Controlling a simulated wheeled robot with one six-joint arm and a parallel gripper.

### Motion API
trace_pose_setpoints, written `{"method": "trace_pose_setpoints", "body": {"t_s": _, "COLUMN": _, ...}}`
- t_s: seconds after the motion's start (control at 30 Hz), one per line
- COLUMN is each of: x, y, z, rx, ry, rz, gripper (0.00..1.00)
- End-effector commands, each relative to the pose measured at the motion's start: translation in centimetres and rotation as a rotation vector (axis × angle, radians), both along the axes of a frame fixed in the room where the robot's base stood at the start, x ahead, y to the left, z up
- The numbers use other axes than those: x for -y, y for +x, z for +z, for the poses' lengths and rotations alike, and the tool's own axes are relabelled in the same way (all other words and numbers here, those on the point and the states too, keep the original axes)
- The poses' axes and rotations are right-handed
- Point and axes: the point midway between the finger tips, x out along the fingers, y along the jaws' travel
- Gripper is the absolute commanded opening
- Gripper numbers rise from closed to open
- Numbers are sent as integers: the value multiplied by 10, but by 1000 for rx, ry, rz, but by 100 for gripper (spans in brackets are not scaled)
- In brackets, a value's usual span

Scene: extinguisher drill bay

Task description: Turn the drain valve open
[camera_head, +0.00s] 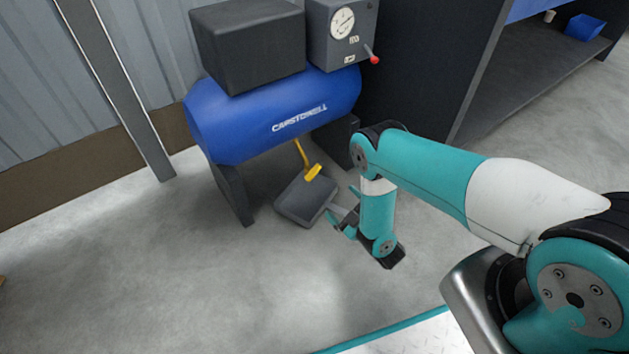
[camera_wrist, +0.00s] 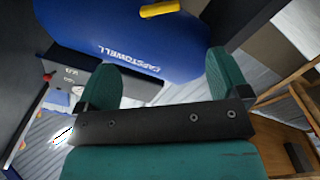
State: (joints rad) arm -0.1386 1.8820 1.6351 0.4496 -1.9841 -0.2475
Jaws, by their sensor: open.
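The drain valve's yellow handle (camera_head: 313,172) hangs under the blue compressor tank (camera_head: 240,118), at the lower end of a thin yellow pipe (camera_head: 301,152). My gripper (camera_head: 344,210) is open and empty, low down to the right of the handle and apart from it. In the wrist view the gripper's two teal fingers (camera_wrist: 160,62) are spread wide. The yellow handle also shows there at the top edge (camera_wrist: 160,8), partly cut off and beyond the fingertips. The tank fills much of that view.
A dark grey pan (camera_head: 304,201) lies on the floor below the valve. Dark legs (camera_head: 231,192) support the tank. A gauge box (camera_head: 342,32) with a red-tipped lever (camera_head: 374,59) and a black box (camera_head: 247,45) sit on top. Floor to the left is clear.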

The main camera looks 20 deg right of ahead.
Motion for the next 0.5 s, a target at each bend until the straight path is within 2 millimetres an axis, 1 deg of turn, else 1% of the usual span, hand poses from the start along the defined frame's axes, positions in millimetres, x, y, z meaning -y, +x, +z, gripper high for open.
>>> {"method": "trace_pose_setpoints", "body": {"t_s": 0.03, "x": -2, "y": 5, "z": -8, "rx": 2, "ry": 1, "rz": 0, "gripper": 94}}
{"method": "trace_pose_setpoints", "body": {"t_s": 0.3, "x": -6, "y": 21, "z": -9, "rx": 2, "ry": -1, "rz": 0, "gripper": 94}}
{"method": "trace_pose_setpoints", "body": {"t_s": 0.5, "x": -10, "y": 30, "z": -8, "rx": 2, "ry": -1, "rz": 0, "gripper": 94}}
